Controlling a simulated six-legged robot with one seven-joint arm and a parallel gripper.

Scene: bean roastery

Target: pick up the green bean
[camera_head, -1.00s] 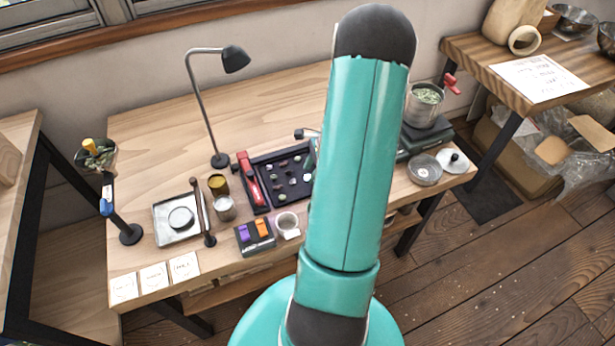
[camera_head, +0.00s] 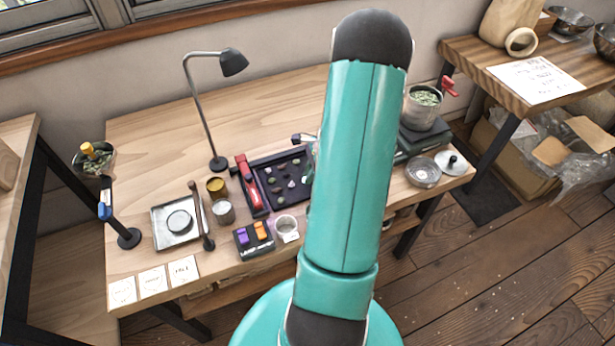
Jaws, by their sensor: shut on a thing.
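The black sorting tray (camera_head: 262,192) lies in the middle of the wooden table. Several small beans, some dark, some pale or greenish, are spread over it; they are too small to tell apart surely. My teal arm stands in front and covers the tray's right end. My gripper (camera_head: 309,165) shows only as a sliver at the arm's left edge, over the tray's right part. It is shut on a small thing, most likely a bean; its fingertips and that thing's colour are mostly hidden.
A red-handled tool (camera_head: 251,184) lies along the tray's left side. A lamp (camera_head: 217,163) stands behind. Small tins (camera_head: 224,212), a cup (camera_head: 287,226) and a block with purple and orange parts (camera_head: 254,238) stand in front. The table's back left is clear.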

